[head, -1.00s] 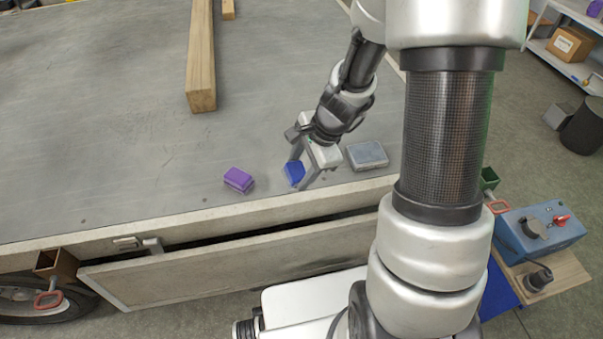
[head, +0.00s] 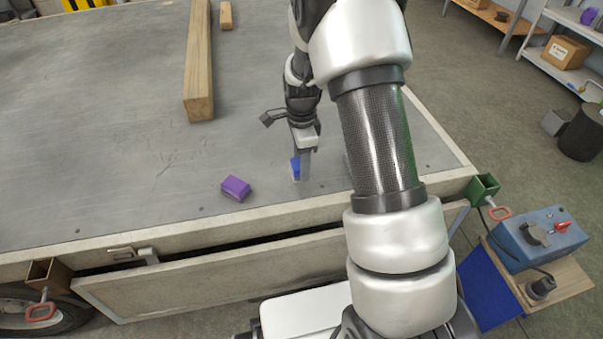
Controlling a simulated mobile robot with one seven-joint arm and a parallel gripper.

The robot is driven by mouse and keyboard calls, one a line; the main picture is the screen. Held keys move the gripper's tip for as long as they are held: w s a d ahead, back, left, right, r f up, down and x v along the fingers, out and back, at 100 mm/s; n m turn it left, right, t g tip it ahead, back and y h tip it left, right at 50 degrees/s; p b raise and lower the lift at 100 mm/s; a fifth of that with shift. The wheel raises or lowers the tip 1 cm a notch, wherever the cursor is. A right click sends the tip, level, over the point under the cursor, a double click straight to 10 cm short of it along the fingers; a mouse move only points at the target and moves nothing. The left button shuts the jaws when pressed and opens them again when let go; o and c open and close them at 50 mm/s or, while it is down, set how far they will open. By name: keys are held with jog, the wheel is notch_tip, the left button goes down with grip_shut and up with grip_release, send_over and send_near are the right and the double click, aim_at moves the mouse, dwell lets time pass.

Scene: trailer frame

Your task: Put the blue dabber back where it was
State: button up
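The blue dabber (head: 295,164) is a small blue block at my gripper's fingertips (head: 300,170), low over the grey trailer deck (head: 150,150). One finger covers its right side, and the other finger is mostly hidden. My gripper points down and appears shut on the dabber. I cannot tell whether the dabber touches the deck. A purple block (head: 236,188) lies on the deck to the left of my gripper, apart from it.
A long wooden beam (head: 199,75) and a short wood piece (head: 226,15) lie further back. The trailer's raised front edge (head: 215,222) runs close by. My arm hides the deck right of the gripper. The left deck is clear.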

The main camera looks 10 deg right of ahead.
jog(key=shift+f+b, duration=0.3)
jog(key=shift+f, duration=1.4)
jog(key=shift+c, duration=0.3)
jog(key=o, duration=1)
